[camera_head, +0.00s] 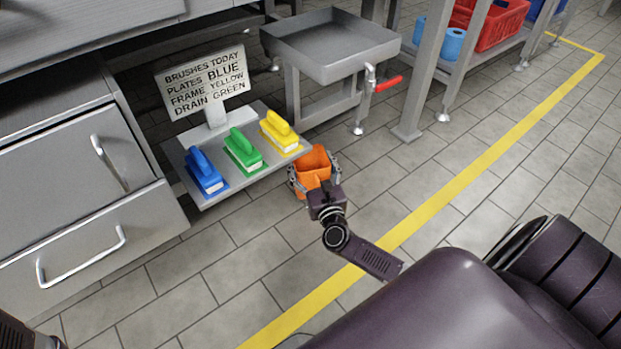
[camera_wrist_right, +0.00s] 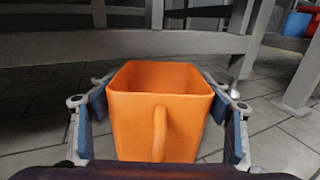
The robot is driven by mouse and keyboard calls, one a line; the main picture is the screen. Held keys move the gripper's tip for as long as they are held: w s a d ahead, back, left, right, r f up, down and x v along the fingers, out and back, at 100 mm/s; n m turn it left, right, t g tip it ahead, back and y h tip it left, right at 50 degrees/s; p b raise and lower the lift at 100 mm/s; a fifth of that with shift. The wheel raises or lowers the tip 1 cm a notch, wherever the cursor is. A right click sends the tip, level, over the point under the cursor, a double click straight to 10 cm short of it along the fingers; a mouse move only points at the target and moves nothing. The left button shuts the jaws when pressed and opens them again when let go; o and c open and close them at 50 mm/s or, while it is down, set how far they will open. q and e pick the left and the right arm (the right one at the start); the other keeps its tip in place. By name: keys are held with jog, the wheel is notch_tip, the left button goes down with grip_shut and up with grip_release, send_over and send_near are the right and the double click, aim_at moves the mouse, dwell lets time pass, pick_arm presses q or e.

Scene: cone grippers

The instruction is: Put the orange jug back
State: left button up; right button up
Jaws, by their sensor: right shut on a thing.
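The orange jug (camera_head: 314,165) is an open-topped square jug, just right of the brush shelf in the head view. My right gripper (camera_head: 313,181) is shut on it, with one finger on each side. In the right wrist view the jug (camera_wrist_right: 158,110) stands upright between the blue finger pads of my right gripper (camera_wrist_right: 160,128), its handle facing the camera. Whether its base touches the floor cannot be told. My left gripper is not in view; only a dark piece of my own body shows at the lower left corner.
A low metal shelf (camera_head: 236,185) holds blue (camera_head: 204,172), green (camera_head: 243,149) and yellow (camera_head: 279,131) brushes beside a sign (camera_head: 207,82). A steel basin (camera_head: 330,45) with a red-handled tap (camera_head: 388,84) stands behind. Steel drawers (camera_head: 75,190) are at left. Tiled floor right of the yellow line (camera_head: 440,200) is clear.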

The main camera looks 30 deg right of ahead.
aim_at(306, 159)
jog(key=shift+f+b, duration=1.35)
jog(key=shift+f, duration=0.5)
jog(key=shift+f, duration=0.15)
jog(key=o, duration=1.6)
jog(key=shift+s+a+r+p, duration=0.1)
jog(key=shift+s+r+p, duration=0.1)
jog(key=shift+s+p, duration=0.1)
jog(key=p+v, duration=0.5)
jog(key=v, duration=0.6)
jog(key=shift+s, duration=0.2)
